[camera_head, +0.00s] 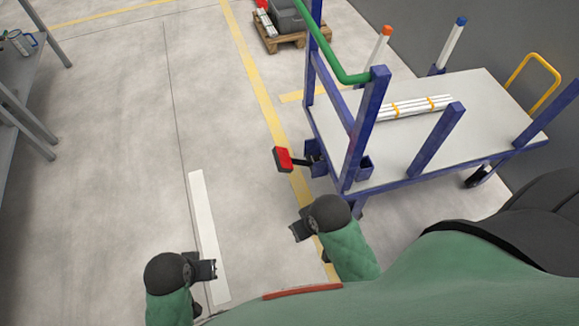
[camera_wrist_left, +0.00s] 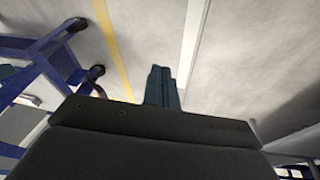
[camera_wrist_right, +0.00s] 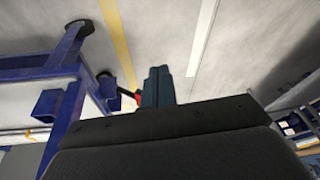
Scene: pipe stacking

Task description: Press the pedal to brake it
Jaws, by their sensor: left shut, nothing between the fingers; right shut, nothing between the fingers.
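A red pedal (camera_head: 283,159) with a black edge sticks out low from the near left end of a blue-framed cart (camera_head: 470,100). The pedal also shows small in the right wrist view (camera_wrist_right: 138,97), partly behind my gripper. My right gripper (camera_head: 297,232) is shut and empty, below the pedal in the head view and apart from it. My left gripper (camera_head: 212,270) is shut and empty, farther left above the floor by a white strip. In the left wrist view its closed fingers (camera_wrist_left: 162,88) point over bare floor.
The cart carries white pipes (camera_head: 415,107) with yellow bands, blue posts and a green handle (camera_head: 340,70). A wooden pallet (camera_head: 277,40) with grey boxes stands at the back. A grey shelf (camera_head: 30,110) is at the left. The floor between is clear.

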